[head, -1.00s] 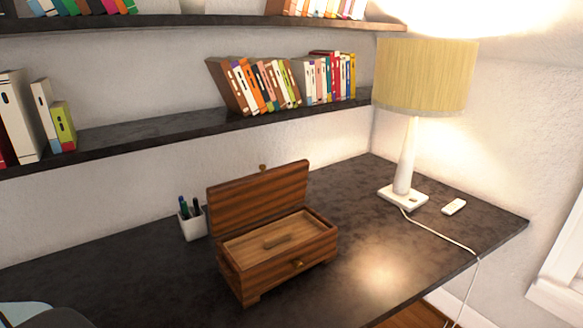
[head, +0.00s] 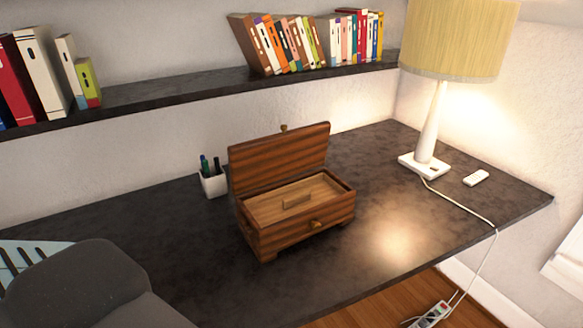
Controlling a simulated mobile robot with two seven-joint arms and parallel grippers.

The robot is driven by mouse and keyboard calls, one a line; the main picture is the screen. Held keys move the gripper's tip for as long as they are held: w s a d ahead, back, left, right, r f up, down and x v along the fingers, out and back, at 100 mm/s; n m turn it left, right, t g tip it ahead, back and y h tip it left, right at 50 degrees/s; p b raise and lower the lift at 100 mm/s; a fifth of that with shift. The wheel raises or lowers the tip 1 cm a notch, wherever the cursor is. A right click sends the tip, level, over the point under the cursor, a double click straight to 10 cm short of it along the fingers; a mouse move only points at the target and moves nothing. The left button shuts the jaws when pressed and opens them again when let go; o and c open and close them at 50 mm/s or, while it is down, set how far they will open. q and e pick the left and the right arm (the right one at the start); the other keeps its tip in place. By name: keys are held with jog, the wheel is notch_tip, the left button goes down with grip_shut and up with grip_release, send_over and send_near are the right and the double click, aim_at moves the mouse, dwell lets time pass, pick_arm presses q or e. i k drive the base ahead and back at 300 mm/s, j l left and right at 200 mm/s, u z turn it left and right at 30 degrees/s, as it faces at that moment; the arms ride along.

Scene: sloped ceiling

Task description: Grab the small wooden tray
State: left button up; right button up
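A small light-wood tray (head: 318,190) with a raised wooden handle (head: 296,202) lies inside a dark striped wooden box (head: 290,235). The box stands on the dark desk with its lid (head: 281,160) open and upright at the back. A small round knob is on the front of the box and another on the lid's top edge. Neither of my grippers shows in the head view.
The dark desk (head: 400,235) is clear in front and to the right of the box. A white pen cup (head: 213,184) stands just left of it. A lamp (head: 428,140) and a white remote (head: 476,178) are at the right. A grey chair (head: 85,285) is at lower left, and a bookshelf (head: 180,97) hangs above.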

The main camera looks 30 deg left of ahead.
aim_at(268, 209)
jog(key=u, duration=0.45)
jog(key=i+l+u, duration=0.15)
jog(key=l+u, duration=0.25)
jog(key=i+l+u, duration=0.1)
jog(key=l+u, duration=0.6)
jog(key=l, duration=0.55)
jog(key=l+u, duration=0.1)
jog(key=l, duration=1.15)
jog(key=i, duration=0.05)
